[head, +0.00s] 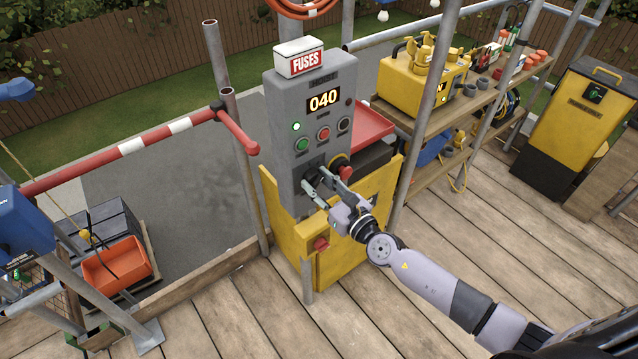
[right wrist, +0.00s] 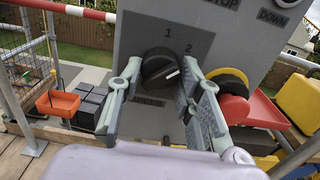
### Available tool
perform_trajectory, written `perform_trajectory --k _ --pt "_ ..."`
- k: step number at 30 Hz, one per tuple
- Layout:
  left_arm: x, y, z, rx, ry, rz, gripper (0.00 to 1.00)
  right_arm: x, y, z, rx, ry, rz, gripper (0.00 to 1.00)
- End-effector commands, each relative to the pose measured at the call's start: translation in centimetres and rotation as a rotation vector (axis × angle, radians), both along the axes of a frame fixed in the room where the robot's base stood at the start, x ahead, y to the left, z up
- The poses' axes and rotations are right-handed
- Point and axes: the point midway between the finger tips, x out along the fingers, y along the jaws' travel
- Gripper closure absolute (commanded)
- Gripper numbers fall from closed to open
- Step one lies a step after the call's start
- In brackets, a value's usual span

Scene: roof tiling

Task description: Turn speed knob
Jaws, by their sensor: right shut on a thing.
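The speed knob (right wrist: 160,68) is a round black knob on a dark panel of the grey control box (head: 287,160). In the right wrist view its white mark points right and slightly down, below the printed 2; the numerals 1 and 2 show above it. My right gripper (head: 325,186) is at the knob, its two fingers on either side of it, shut on it; the fingers also show in the right wrist view (right wrist: 160,78). In the head view the fingers partly cover the knob. The box display (head: 323,99) reads 040. My left gripper is out of view.
A red stop button (head: 346,172) with a yellow collar sits close right of the knob. Green (head: 302,145), red (head: 323,133) and black (head: 344,124) buttons are above. A scaffold pole (head: 425,100) stands right of the box.

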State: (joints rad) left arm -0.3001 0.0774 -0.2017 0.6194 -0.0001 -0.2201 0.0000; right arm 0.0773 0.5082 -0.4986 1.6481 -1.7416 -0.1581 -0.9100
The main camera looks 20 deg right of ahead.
Motion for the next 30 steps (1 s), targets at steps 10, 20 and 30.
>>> perform_trajectory --k 10,20,30 --pt "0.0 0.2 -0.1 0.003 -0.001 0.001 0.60 0.0 0.0 -0.1 0.009 0.003 0.000 0.95" --pt "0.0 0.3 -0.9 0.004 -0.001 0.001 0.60 0.0 0.0 -0.2 0.152 0.055 -0.001 0.95" --pt "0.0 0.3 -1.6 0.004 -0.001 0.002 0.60 -0.1 0.1 -0.1 0.424 0.154 -0.001 0.95"
